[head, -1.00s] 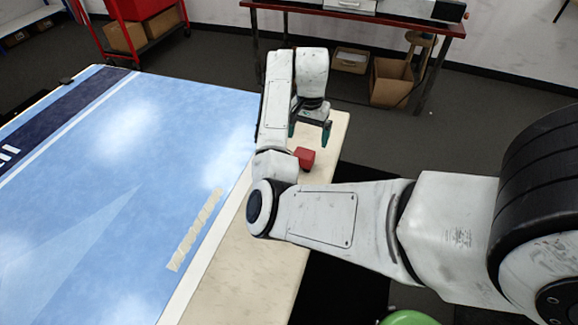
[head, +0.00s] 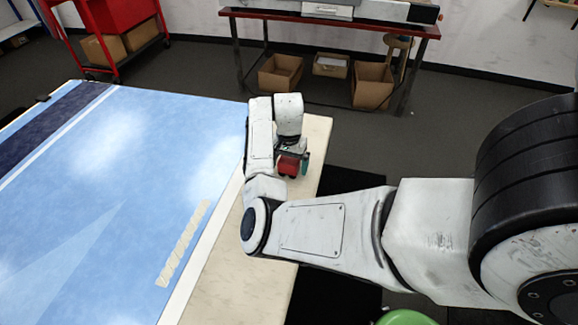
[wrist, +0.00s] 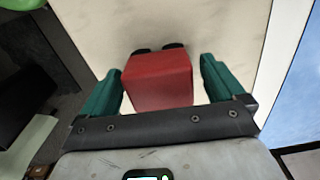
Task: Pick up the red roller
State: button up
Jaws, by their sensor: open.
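The red roller (head: 289,166) stands on the cream tabletop strip near the table's right edge. In the wrist view the red roller (wrist: 158,80) is a red block with two dark round parts at its far end. My gripper (head: 293,163) is down at the roller. In the wrist view my gripper (wrist: 160,85) is open, with one green finger on each side of the red block. A narrow gap shows on both sides. The roller's underside is hidden.
A blue printed film (head: 110,200) covers the table to the left, with a pale strip of tape (head: 183,243) on it. Bare cream tabletop (head: 245,265) lies in front. A red-topped bench (head: 330,22) and a red cart (head: 125,20) stand behind, clear of the table.

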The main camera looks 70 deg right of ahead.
aim_at(289, 160)
jog(key=shift+c, duration=0.4)
jog(key=c, duration=1.1)
jog(key=shift+o, duration=0.2)
jog(key=shift+r, duration=0.2)
jog(key=shift+r, duration=0.2)
notch_tip(289, 160, up, 2)
jog(key=shift+r, duration=0.2)
jog(key=s+a+r+p, duration=0.3)
jog(key=s+a+r, duration=0.3)
jog(key=s+r, duration=0.4)
jog(key=shift+s+a, duration=0.35)
jog(key=shift+s, duration=0.8)
